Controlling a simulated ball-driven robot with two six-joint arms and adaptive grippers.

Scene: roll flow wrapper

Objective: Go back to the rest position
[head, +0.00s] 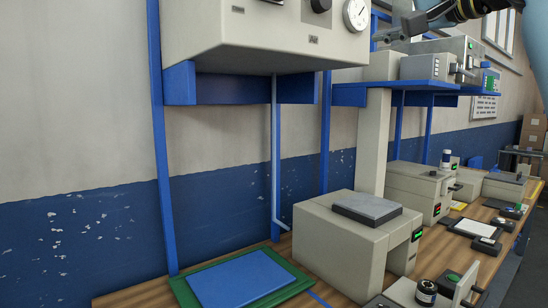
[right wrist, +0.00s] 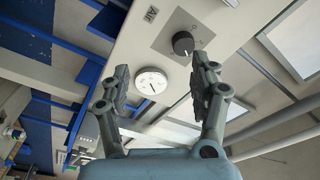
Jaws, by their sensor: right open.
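My right gripper (head: 398,30) shows at the top right of the head view, its arm coming in from the right edge. In the right wrist view its two fingers (right wrist: 160,80) are spread apart with nothing between them. Beyond them is a beige panel with a dark round knob (right wrist: 183,44) marked "Air" and a white dial gauge (right wrist: 151,82). The gripper looks clear of the knob, though the gap is hard to judge. My left gripper is in neither view.
A beige cabinet (head: 240,35) with a gauge (head: 356,14) hangs above the wooden bench (head: 128,298). On the bench are a blue mat with a green border (head: 190,292), a beige machine (head: 330,240) and several small devices. Blue posts (head: 160,150) stand along the wall.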

